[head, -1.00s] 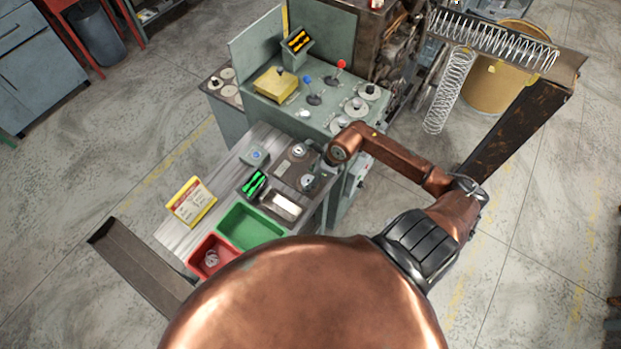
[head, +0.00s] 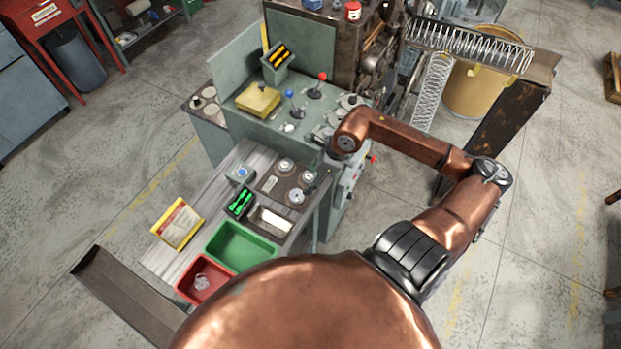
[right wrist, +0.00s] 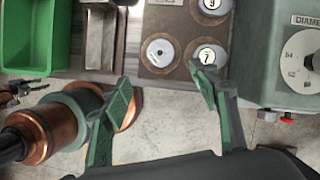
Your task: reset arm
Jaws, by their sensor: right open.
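My right arm reaches over the right edge of the bench (head: 165,255) in the head view, with its elbow out to the right and its forearm pointing back left. The gripper end is mostly hidden behind the forearm there. In the right wrist view my right gripper (right wrist: 165,88) is open, with two green-padded fingers apart and nothing between them. The fingers are near the front edge of a dark panel with round dials (right wrist: 160,53); a dial marked 7 (right wrist: 208,55) is close to the right finger. My left gripper is not in view.
A green tray (head: 213,243) and a red tray (head: 182,290) stand on the bench near a yellow sign (head: 178,224). The grey control cabinet (head: 232,88) with blue and red levers stands behind. Coil springs (head: 470,45) lie on a rail at upper right. Open floor lies right.

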